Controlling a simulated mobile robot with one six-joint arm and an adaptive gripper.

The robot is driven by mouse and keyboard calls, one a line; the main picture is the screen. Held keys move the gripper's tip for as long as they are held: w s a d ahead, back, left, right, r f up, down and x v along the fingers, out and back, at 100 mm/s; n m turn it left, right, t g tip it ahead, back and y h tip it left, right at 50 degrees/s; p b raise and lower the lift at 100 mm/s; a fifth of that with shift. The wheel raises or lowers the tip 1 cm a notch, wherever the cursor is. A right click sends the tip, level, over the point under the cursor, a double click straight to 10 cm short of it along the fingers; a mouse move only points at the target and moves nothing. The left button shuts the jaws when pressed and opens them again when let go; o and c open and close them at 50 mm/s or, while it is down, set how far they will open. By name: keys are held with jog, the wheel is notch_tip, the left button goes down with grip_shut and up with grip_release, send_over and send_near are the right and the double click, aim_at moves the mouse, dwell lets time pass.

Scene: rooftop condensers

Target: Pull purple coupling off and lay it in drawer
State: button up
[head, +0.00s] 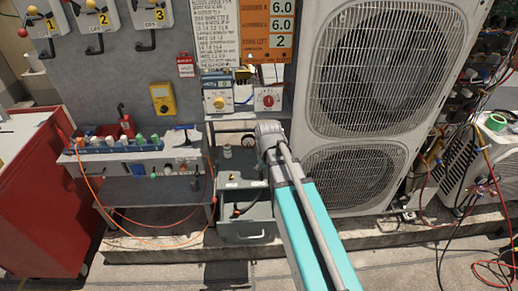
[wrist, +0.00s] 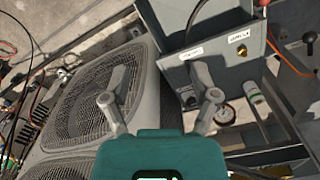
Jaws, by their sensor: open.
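My gripper (wrist: 160,82) is open in the wrist view, its two grey fingers wide apart with nothing held between them. In the head view my gripper (head: 267,130) is above and behind the open grey drawer (head: 247,231), in front of the condenser's left edge. The drawer front and a dark item inside show in the head view. In the wrist view a grey panel with two white labels and a brass fitting (wrist: 239,49) lies ahead and to the right of the fingers. I cannot make out the purple coupling in either view.
The condenser unit (head: 375,70) stands close on the right. A bench with coloured fittings (head: 150,141) and trailing orange hoses is on the left, beside a red cabinet (head: 42,195). A round gauge (wrist: 225,115) and a green-banded cylinder (wrist: 255,92) are near my right finger.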

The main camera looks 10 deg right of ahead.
jog(key=w+d+f+m+b, duration=0.1)
jog(key=w+f+m+b, duration=0.1)
jog(key=w+m, duration=1.1)
jog(key=shift+w+f+m, duration=0.3)
jog(key=shift+w, duration=2.2)
jog(key=shift+f+b, duration=0.15)
jog(key=shift+b, duration=0.2)
notch_tip(320, 180, down, 14)
jog(key=b, duration=1.3)
jog(key=shift+r, duration=0.25)
jog(key=shift+c, duration=0.3)
grip_shut()
